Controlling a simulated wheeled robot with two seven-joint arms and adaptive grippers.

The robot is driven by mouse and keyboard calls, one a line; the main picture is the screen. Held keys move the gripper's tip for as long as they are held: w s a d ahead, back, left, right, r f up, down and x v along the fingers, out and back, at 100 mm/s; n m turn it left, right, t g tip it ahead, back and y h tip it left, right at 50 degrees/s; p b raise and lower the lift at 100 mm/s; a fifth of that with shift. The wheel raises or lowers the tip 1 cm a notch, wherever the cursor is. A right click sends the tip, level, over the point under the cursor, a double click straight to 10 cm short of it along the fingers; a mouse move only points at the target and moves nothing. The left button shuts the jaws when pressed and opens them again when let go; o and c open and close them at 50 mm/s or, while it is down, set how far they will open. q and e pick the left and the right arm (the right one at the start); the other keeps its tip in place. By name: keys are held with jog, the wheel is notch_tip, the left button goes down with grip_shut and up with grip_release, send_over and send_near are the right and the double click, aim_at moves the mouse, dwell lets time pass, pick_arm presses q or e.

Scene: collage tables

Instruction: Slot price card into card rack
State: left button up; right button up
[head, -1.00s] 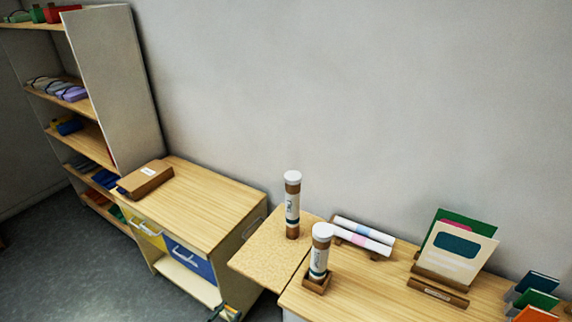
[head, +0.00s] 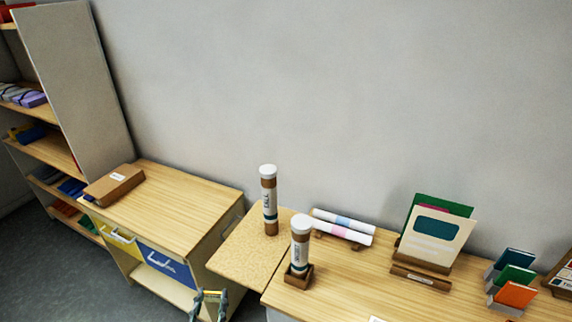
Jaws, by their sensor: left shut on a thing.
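My left gripper (head: 208,297) is at the bottom edge, in front of the gap between the low cabinet and the small side table. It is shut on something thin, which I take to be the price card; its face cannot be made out. A stepped grey rack (head: 503,305) with blue, green and orange cards stands at the right on the long table, far from the gripper. A wooden stand (head: 422,278) with a cream card (head: 437,237) and a green card behind it is left of that rack. My right gripper is not in view.
A capped tube (head: 269,200) stands on the side table (head: 235,262). Another tube (head: 300,245) stands in a wooden holder on the long table (head: 345,290), near two rolls (head: 342,228). A brown box (head: 114,185) lies on the cabinet. A white piece (head: 377,319) is cut off at the bottom edge.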

pick_arm(q)
jog(key=shift+s+a+y, duration=0.2)
jog(key=shift+a+y, duration=0.05)
jog(key=shift+y, duration=0.05)
jog(key=s+f, duration=0.4)
jog(key=f, duration=0.1)
jog(key=w+r, duration=0.4)
jog(key=r, duration=0.1)
jog(key=shift+r, duration=0.1)
jog(key=shift+w+d, duration=0.15)
jog(key=w+d+f+m+g+h+p, duration=0.1)
jog(key=d+f+m+g+h+p, duration=0.2)
jog(key=f+h, duration=0.5)
jog(key=a+f+m+t+p, duration=0.1)
jog(key=a+f, duration=0.5)
jog(key=shift+w+a+m, duration=0.25)
jog(key=shift+a+m, duration=0.05)
jog(key=shift+a, duration=0.1)
jog(key=shift+w+d, duration=0.1)
